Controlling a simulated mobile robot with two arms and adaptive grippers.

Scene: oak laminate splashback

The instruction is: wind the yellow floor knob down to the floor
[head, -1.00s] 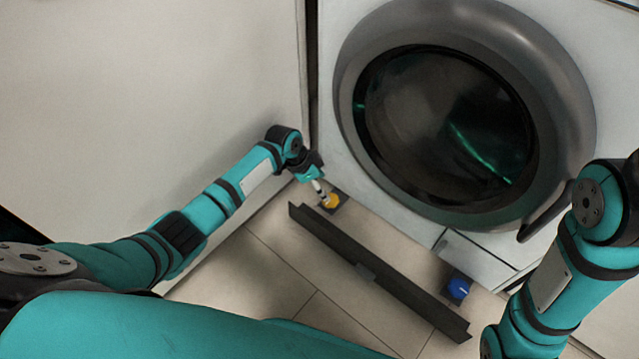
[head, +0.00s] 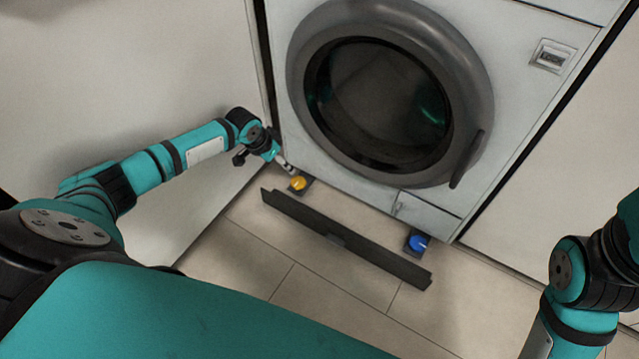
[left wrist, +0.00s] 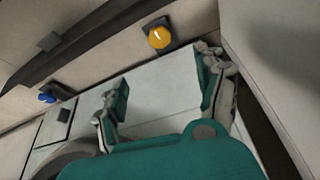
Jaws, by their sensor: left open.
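The yellow floor knob (head: 298,184) sits on a dark base at the floor, by the machine's lower left corner. It also shows near the top of the left wrist view (left wrist: 159,37), with a pale mark on its top. My left gripper (head: 284,165) is just above and to the left of the knob in the head view. In the left wrist view its fingers (left wrist: 162,76) are spread apart with nothing between them, and the knob lies beyond the tips. Whether a fingertip touches the knob cannot be told. My right arm is at the right edge; its gripper is out of view.
The white washing machine (head: 285,80) with a round dark door stands behind the knob. A dark strip (head: 345,240) lies along the floor in front. A blue knob (head: 417,243) is at the machine's right corner. A pale panel (head: 120,80) stands close on the left.

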